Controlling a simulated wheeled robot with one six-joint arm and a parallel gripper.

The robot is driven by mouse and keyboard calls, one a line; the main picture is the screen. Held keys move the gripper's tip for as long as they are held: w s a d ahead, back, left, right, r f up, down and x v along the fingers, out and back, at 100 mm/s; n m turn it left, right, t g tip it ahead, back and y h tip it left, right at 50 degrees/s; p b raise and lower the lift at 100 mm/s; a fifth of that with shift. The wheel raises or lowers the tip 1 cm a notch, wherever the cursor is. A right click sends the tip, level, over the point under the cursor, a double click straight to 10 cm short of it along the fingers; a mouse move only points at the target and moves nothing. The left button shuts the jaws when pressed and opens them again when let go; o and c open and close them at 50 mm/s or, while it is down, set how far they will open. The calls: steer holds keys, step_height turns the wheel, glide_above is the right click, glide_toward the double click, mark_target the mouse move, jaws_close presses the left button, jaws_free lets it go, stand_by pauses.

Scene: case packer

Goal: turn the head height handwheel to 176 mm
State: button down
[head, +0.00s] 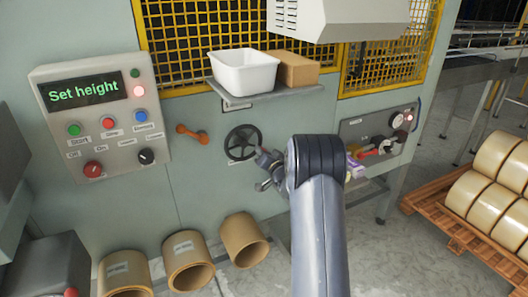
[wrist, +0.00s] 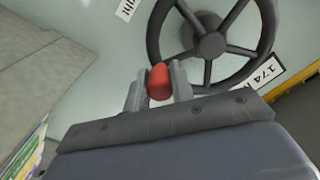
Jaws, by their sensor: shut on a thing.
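The dark handwheel (head: 242,142) is on the machine's grey-green front panel. In the wrist view its spoked rim and hub (wrist: 208,44) fill the top middle. A red knob (wrist: 158,82) sits at the lower left of its rim. My gripper (wrist: 157,84) is shut on this knob, one finger on each side. In the head view my gripper (head: 268,170) is at the wheel's lower right, partly behind my arm. The control box screen (head: 82,92) reads "Set height".
An orange handle (head: 192,133) is left of the wheel. A shelf (head: 265,95) above holds a white bin (head: 243,72) and a cardboard box (head: 293,68). A control panel (head: 378,132) projects at the right.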

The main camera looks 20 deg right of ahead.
steer(key=shift+a+f+m+b, duration=0.2)
steer(key=shift+a+f+m, duration=0.25)
steer(key=shift+m, duration=0.6)
steer(key=shift+a+f+m+b, duration=0.15)
steer(key=shift+a+f+m, duration=0.25)
steer(key=shift+m, duration=0.65)
steer(key=shift+f, duration=0.15)
steer(key=c, duration=1.2)
jaws_free()
steer(key=s+b, duration=0.2)
steer(key=s, duration=0.9)
steer(key=shift+w+d, duration=0.1)
steer(key=shift+w, duration=0.1)
